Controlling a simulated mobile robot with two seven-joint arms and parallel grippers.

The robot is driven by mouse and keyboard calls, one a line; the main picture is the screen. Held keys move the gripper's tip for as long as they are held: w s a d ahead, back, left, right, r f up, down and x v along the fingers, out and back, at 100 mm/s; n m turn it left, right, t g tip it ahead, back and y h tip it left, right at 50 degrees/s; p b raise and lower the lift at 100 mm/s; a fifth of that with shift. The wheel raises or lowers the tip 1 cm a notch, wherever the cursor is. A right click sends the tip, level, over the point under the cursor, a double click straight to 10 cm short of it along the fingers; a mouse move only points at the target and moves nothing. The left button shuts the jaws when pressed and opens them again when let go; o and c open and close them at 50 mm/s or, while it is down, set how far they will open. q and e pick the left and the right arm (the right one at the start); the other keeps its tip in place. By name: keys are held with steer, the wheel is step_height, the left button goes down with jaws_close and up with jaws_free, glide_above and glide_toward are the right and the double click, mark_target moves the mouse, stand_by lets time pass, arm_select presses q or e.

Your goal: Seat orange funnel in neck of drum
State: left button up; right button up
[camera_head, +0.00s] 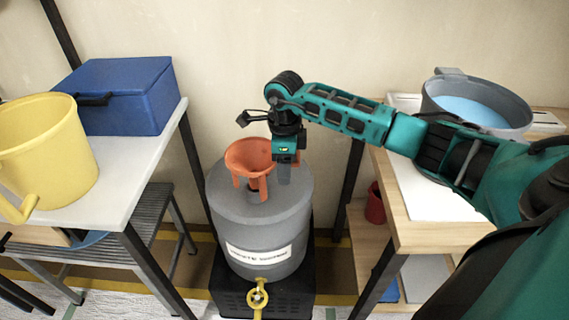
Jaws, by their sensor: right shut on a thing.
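The orange funnel (250,156) is above the top of the grey drum (259,216), toward its back left. Its wide mouth faces up and its orange legs reach down toward the drum top. A dark neck (254,189) shows beneath it; I cannot tell whether the spout is inside the neck. My right gripper (285,174) points down at the funnel's right side and is shut on the funnel. Its fingers partly hide the contact. My left gripper is out of view.
The drum stands on a black base (233,294) with a yellow valve (258,297) in front. A white table at left holds a yellow bucket (45,150) and a blue box (118,92). A wooden table (440,236) at right holds a grey basin (476,104).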

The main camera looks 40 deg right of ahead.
steer(key=shift+f+b, duration=1.1)
steer(key=shift+f, duration=0.5)
steer(key=o, duration=1.3)
steer(key=shift+o, duration=0.2)
steer(key=shift+r, duration=0.1)
step_height(320, 180, up, 13)
steer(key=p, duration=0.2)
steer(key=shift+p, duration=0.35)
